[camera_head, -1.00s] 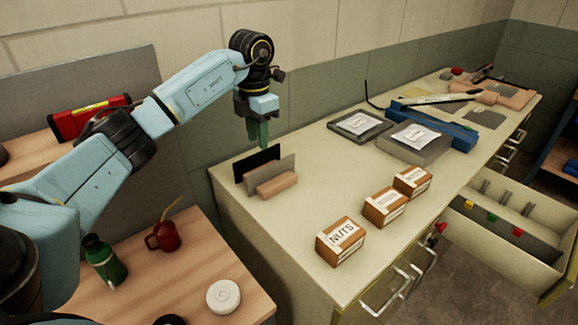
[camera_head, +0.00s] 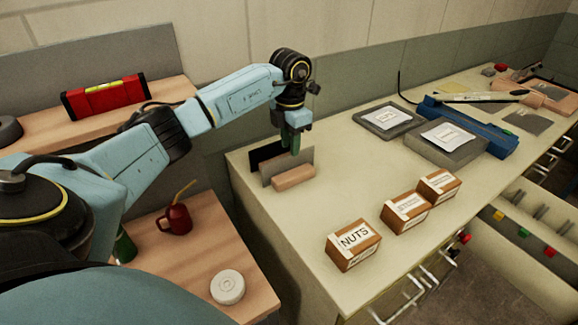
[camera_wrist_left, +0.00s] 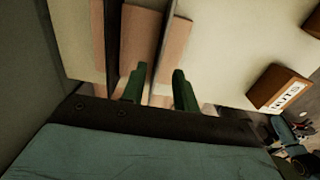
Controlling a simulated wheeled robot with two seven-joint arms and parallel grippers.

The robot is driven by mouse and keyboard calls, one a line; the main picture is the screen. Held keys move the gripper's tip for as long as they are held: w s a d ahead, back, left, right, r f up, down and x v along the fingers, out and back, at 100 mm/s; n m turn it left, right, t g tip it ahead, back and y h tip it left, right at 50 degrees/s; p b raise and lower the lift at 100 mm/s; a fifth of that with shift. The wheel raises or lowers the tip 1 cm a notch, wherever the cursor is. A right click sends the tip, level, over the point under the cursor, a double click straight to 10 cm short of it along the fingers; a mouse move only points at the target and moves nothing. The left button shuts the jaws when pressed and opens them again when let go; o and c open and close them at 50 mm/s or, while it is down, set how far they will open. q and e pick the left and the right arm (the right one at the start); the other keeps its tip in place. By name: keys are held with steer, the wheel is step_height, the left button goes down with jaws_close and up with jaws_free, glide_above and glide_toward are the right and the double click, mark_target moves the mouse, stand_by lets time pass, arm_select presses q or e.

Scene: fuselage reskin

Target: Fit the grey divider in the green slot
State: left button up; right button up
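The grey divider (camera_head: 284,169) stands upright in a wooden holder (camera_head: 294,178) on the counter, in front of a black divider (camera_head: 262,154). My left gripper (camera_head: 291,143) points down at the grey divider's top edge. In the left wrist view its green fingers (camera_wrist_left: 159,78) are spread, one on each side of a thin dark upright edge, likely the grey divider; no contact shows. The open drawer at the right carries a green marker (camera_head: 523,232) between a yellow (camera_head: 498,216) and a red one (camera_head: 550,252). My right gripper is not in view.
Several labelled boxes, with the NUTS box (camera_head: 353,245) nearest, stand along the counter's front side. Grey pads (camera_head: 389,117) and a blue tool case (camera_head: 466,127) lie farther back. The counter (camera_head: 330,203) is clear between holder and boxes.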

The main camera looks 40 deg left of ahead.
mark_target(289, 156)
arm_select(q)
step_height(289, 156, down, 5)
steer(key=shift+s+a+r, duration=0.1)
steer(key=shift+a, duration=0.05)
jaws_close()
